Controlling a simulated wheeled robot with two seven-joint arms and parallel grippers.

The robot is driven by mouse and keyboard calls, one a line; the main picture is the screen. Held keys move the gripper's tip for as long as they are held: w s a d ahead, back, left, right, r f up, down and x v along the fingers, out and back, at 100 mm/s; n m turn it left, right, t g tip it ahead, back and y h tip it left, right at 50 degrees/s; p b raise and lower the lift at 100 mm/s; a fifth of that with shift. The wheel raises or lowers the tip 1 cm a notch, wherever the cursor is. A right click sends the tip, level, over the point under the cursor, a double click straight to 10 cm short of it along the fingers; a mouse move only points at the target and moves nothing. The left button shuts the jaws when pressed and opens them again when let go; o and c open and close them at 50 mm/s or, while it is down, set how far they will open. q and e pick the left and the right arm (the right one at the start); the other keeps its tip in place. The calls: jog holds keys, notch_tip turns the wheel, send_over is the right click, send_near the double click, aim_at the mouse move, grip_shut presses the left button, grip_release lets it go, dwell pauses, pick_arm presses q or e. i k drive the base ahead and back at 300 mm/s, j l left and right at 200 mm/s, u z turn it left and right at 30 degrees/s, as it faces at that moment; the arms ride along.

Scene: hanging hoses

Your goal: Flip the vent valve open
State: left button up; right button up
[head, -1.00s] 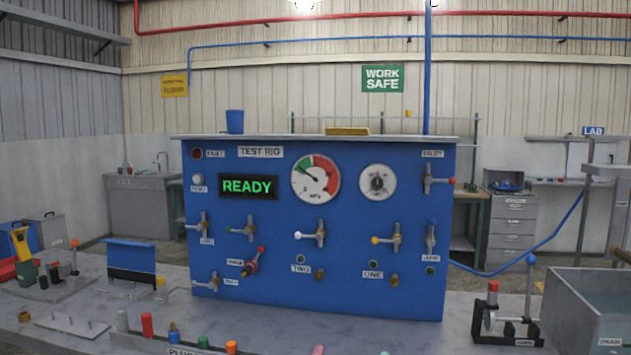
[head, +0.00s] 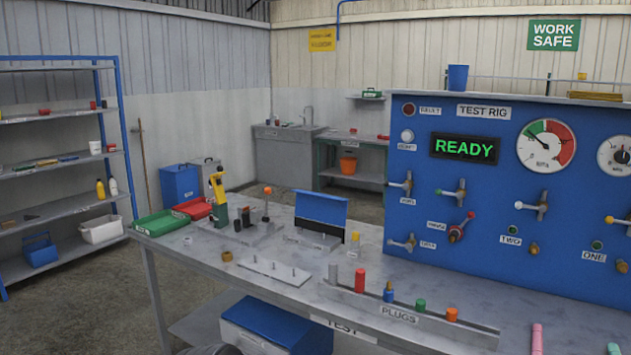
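The blue test rig panel (head: 480,265) fills the right of the head view, with its right part cut off. It carries several small valves with coloured lever tips: a pale-tipped one at upper left (head: 401,184), a green-tipped one (head: 453,192), a red-tipped one (head: 457,230), a pale-tipped one at lower left (head: 403,243), a white-tipped one (head: 533,206) and a yellow-tipped one (head: 618,220). The small labels beside the left valves are too blurred to read, so I cannot tell which is the vent valve. Neither gripper is in view.
The grey bench (head: 215,285) bears a plug rack (head: 405,313), a pegged plate (head: 275,270), a blue-topped stand (head: 320,212) and green (head: 160,223) and red trays. Pink pieces (head: 537,338) show at the bottom right. Open floor lies left, before the shelves (head: 60,215). The display reads READY.

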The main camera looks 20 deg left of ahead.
aim_at(405, 187)
jog(key=j+u, duration=0.15)
jog(key=j, duration=0.55)
jog(key=i+j+u, duration=0.25)
jog(key=j, duration=0.15)
jog(key=i+j+u, duration=0.25)
jog(key=i+j, duration=0.05)
jog(key=j, duration=0.1)
